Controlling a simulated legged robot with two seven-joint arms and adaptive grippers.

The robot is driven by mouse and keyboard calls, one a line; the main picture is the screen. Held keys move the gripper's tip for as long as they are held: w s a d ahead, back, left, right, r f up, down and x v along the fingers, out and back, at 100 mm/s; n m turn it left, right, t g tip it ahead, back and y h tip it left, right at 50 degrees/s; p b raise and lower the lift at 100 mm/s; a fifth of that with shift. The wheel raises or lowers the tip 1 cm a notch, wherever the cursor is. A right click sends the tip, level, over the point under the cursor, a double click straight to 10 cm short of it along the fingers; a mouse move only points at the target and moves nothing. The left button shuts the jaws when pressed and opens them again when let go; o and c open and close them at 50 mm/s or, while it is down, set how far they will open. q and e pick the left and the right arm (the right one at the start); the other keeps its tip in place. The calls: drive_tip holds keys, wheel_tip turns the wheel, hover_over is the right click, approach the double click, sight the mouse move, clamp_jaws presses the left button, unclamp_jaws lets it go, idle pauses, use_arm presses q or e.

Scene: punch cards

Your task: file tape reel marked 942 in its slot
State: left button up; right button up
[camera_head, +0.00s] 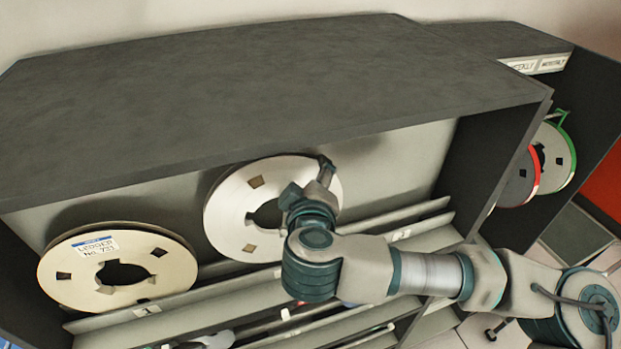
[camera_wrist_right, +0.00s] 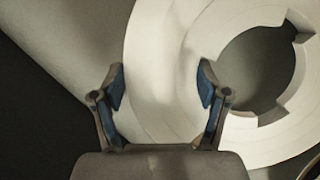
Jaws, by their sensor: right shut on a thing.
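A pale, round tape reel (camera_head: 228,205) stands upright in the shelf, right of the labelled reel; in the right wrist view its pale flange (camera_wrist_right: 160,60) fills much of the picture. No number shows on it, so I cannot tell whether it is the reel marked 942. My right gripper (camera_head: 308,185) is at its right side and shut on it, with the blue finger pads (camera_wrist_right: 163,88) on the flange. The reel's lower right part is hidden behind my wrist. Slot rails (camera_head: 240,262) run below it, with a small white tag.
A cream reel (camera_head: 172,270) labelled "LEDGER", number about 731, stands at the left in the same shelf. The dark shelf top (camera_head: 260,85) overhangs both. A red-rimmed reel (camera_head: 522,180) and a green-rimmed reel (camera_head: 556,150) sit in another bay at right. Lower rows hold more items.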

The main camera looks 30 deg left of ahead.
drive_tip(key=shift+d+f+b, duration=0.3)
drive_tip(key=shift+f+b, duration=0.3)
drive_tip(key=shift+f, duration=0.1)
drive_tip(key=shift+a, duration=0.45)
drive_tip(key=shift+d+f+b, duration=0.15)
drive_tip(key=shift+f+b, duration=1.75)
drive_tip(key=shift+b, duration=0.2)
idle(0.5)
drive_tip(key=o, duration=1.7)
drive_tip(key=shift+c, duration=0.2)
drive_tip(key=shift+o, duration=0.8)
drive_tip(key=shift+w, duration=0.1)
drive_tip(key=shift+a+f, duration=0.1)
drive_tip(key=shift+a, duration=0.2)
